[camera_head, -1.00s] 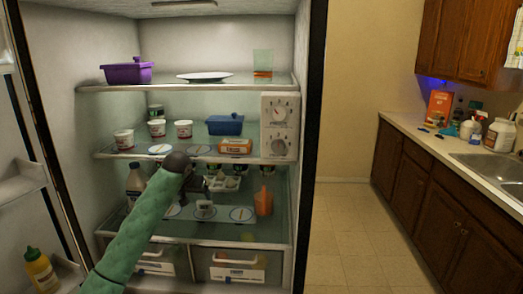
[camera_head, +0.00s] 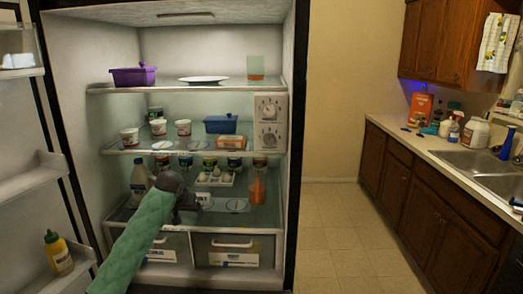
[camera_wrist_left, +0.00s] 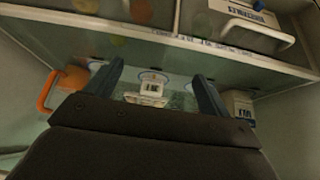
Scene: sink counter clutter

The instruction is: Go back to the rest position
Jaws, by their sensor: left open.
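My left arm comes in from the lower left in the head view, and its gripper (camera_head: 188,206) is in front of the lower glass shelf (camera_head: 262,222) of the open fridge. The wrist hides part of the gripper there. In the left wrist view the two fingers of the gripper (camera_wrist_left: 160,80) are spread apart and hold nothing. A small white item (camera_wrist_left: 152,86) on a round mark shows between them, beyond the fingertips; it also shows in the head view (camera_head: 204,199). My right gripper is not in view.
An orange jug (camera_head: 257,190), an egg tray (camera_head: 215,179) and a white bottle (camera_head: 139,180) stand near the gripper. Drawers (camera_head: 234,250) lie below the shelf. The open door with a yellow bottle (camera_head: 58,254) is at left. The floor (camera_head: 335,235) at right is clear.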

